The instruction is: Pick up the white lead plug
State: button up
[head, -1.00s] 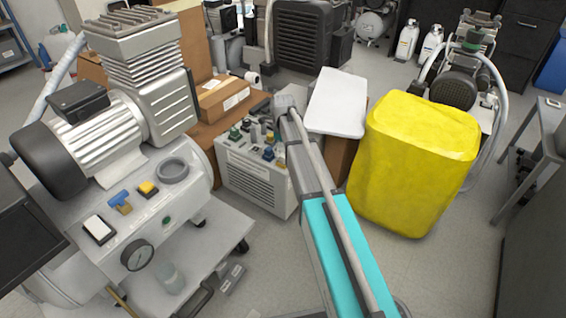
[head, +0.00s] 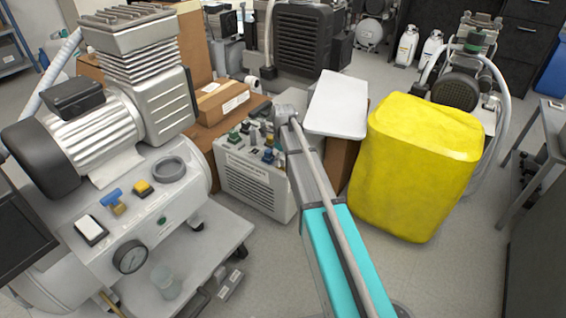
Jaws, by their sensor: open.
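My arm reaches forward from the bottom of the head view, and its grey far end lies over the right part of a light grey control box (head: 252,182). I cannot make out the gripper's fingers past that end. The box has a slatted front and several small green, blue and dark fittings on its top. I cannot pick out a white lead plug for certain. A small white round piece (head: 251,81) shows behind the cardboard carton, but it is too small to identify.
A large compressor (head: 110,130) on a cart fills the left. A cardboard carton (head: 222,101) lies on a brown surface behind the control box. A white panel (head: 338,104) and a yellow block (head: 415,165) stand right of my arm. Grey floor is open at the lower right.

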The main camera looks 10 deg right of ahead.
aim_at(283, 157)
jog(key=shift+c, duration=0.3)
jog(key=c, duration=1)
jog(key=shift+r, duration=0.15)
notch_tip(283, 157, up, 3)
jog(key=p, duration=0.3)
jog(key=s+r+p, duration=0.3)
jog(key=s, duration=0.1)
jog(key=s+r+p, duration=0.3)
jog(key=s, duration=0.2)
jog(key=s+r+p, duration=0.3)
jog(key=s+p, duration=0.1)
jog(key=s, duration=0.1)
jog(key=shift+r, duration=0.35)
